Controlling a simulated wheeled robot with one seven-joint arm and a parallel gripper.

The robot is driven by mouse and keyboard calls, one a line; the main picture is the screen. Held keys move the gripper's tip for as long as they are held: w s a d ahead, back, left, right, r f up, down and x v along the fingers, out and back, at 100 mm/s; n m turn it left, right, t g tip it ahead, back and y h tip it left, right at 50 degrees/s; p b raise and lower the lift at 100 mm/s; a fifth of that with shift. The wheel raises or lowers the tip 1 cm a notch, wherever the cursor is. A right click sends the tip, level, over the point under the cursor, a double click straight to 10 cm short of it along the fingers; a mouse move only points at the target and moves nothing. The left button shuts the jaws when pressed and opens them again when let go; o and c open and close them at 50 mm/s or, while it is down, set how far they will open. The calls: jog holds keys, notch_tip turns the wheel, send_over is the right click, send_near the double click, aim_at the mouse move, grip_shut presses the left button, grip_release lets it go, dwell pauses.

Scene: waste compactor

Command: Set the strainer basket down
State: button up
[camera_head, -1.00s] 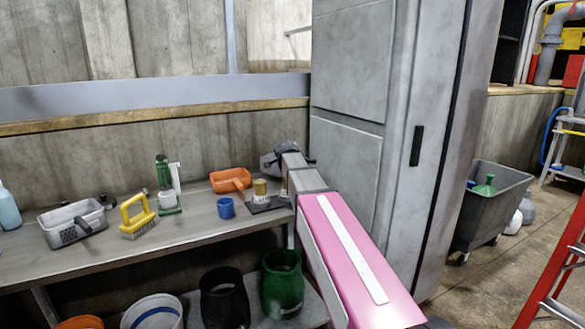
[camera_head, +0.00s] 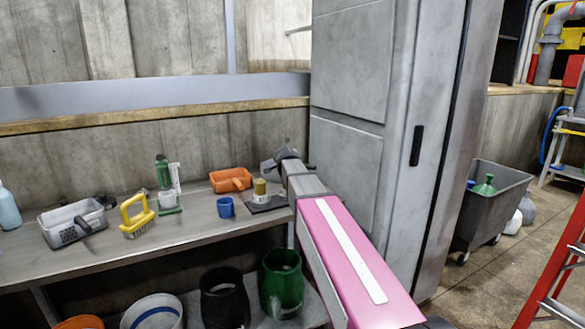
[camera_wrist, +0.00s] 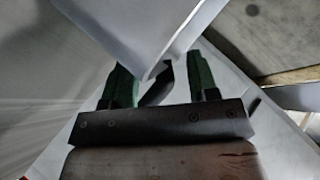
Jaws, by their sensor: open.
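A grey basket (camera_head: 72,224) with small holes in its side and a dark handle, which looks like the strainer basket, rests on the workbench (camera_head: 190,236) near its left end. My gripper (camera_head: 284,158) is at the bench's right end beside the tall grey cabinet, far right of the basket and apart from it. In the wrist view my gripper (camera_wrist: 163,78) shows two green fingers spread apart, holding nothing I can make out. A pale flat surface partly covers the view in front of them. The fingertips are not clear in the head view.
A yellow brush (camera_head: 137,217), a green bottle-like item (camera_head: 163,172), a blue cup (camera_head: 226,207) and an orange scoop (camera_head: 231,180) stand on the bench. The tall grey cabinet (camera_head: 345,110) stands close right of my arm. Buckets, including a green one (camera_head: 281,283), stand below.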

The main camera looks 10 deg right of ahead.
jog(key=v, duration=1.1)
jog(key=shift+s+r, duration=0.2)
jog(key=shift+s, duration=0.15)
